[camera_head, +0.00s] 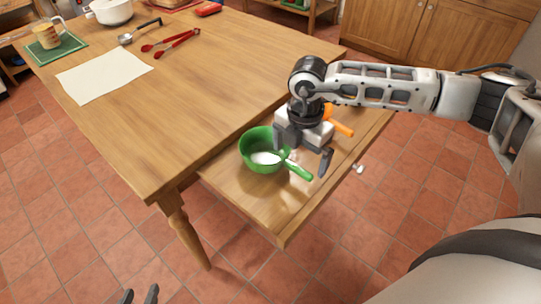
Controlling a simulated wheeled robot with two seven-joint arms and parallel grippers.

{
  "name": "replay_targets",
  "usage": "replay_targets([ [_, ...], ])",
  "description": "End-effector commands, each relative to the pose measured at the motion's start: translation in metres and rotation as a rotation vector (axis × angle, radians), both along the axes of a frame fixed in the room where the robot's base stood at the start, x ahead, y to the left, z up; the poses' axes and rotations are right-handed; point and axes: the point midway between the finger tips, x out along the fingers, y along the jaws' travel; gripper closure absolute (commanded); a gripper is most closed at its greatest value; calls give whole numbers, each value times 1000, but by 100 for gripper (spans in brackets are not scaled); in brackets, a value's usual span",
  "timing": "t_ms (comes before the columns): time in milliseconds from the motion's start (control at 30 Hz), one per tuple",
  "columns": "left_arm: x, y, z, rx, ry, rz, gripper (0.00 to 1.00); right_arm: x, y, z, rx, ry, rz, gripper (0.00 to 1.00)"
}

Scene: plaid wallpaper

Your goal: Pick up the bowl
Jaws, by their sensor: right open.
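A green bowl (253,155) sits in the open, shallow wooden drawer (281,213) of the table. A green-handled utensil (298,171) with a white head rests with its head in the bowl and its handle over the right side. My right gripper (303,162) is open above the drawer, just right of the bowl, with its fingers pointing down near the green handle. Whether a finger touches the handle I cannot tell. My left gripper (140,296) shows only as two dark, spread fingertips at the bottom edge, far from the bowl.
An orange-handled item (342,128) lies in the drawer behind my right gripper. The wooden table (205,75) holds a white sheet (104,76), red tongs (172,42), a dark-handled utensil (139,31), a mug (47,36) and a white pot (111,11). The table's middle is clear.

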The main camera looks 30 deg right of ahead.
Motion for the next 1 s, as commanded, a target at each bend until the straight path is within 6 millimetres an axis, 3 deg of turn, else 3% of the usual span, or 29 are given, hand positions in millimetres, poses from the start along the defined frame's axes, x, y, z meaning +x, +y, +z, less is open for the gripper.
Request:
replay_targets([
  [200,-1,0,-2,5,7,-1,64,-1,2,-29,0,2,-1,0],
  [467,-2,1,-3,7,10,-2,64,0,2,-33,0,-1,0,0],
  [500,-2,1,-3,7,10,-2,64,0,2,-33,0,-1,0,3],
  [567,-2,1,-3,7,9,-2,64,0,2,-33,0,-1,0,19],
  [700,-1,0,-2,6,6,-3,64,0,2,-33,0,0,0,58],
  [1000,1,0,2,4,-3,-2,64,1,2,-30,1,-3,-1,58],
])
